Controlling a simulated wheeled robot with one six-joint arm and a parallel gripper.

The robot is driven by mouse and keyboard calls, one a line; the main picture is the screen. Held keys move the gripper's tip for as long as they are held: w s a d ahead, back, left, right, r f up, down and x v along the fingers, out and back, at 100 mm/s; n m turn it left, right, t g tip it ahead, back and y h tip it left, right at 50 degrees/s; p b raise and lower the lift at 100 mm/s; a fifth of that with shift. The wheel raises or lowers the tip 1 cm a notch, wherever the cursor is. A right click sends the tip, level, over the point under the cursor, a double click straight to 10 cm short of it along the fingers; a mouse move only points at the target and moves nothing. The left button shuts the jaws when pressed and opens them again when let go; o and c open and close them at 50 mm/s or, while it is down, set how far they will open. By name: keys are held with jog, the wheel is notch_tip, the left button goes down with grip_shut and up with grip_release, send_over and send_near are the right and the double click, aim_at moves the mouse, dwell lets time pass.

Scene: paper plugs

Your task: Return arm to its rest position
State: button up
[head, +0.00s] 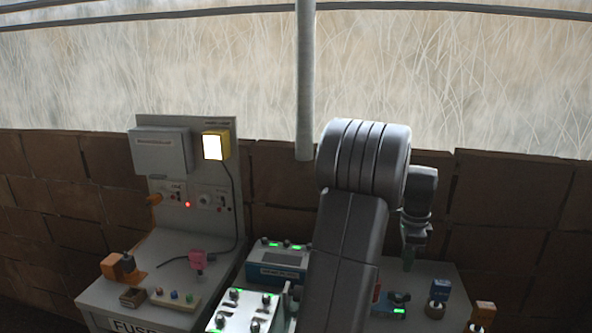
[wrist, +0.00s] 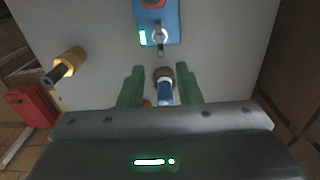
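My arm rises large and grey in the middle of the head view, folded, with my gripper (head: 408,258) hanging down behind it at the right. In the wrist view, the green fingers of my gripper (wrist: 160,72) stand apart. A blue piece with a brown ring (wrist: 164,84) shows between them, seemingly below and with gaps at both sides. I see nothing clamped. My upper arm hides part of the bench in the head view.
A blue-topped block (head: 440,291) and an orange-topped block (head: 485,312) stand at the right. A blue switch box (head: 395,304) is near the gripper. A grey fuse panel (head: 225,160) with a lit yellow lamp (head: 213,146) stands left. A pole (head: 305,80) rises behind.

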aim_at(400, 293)
notch_tip(400, 293, down, 12)
jog(key=shift+r+p, duration=0.25)
jog(key=shift+p, duration=0.25)
jog(key=shift+r, duration=0.1)
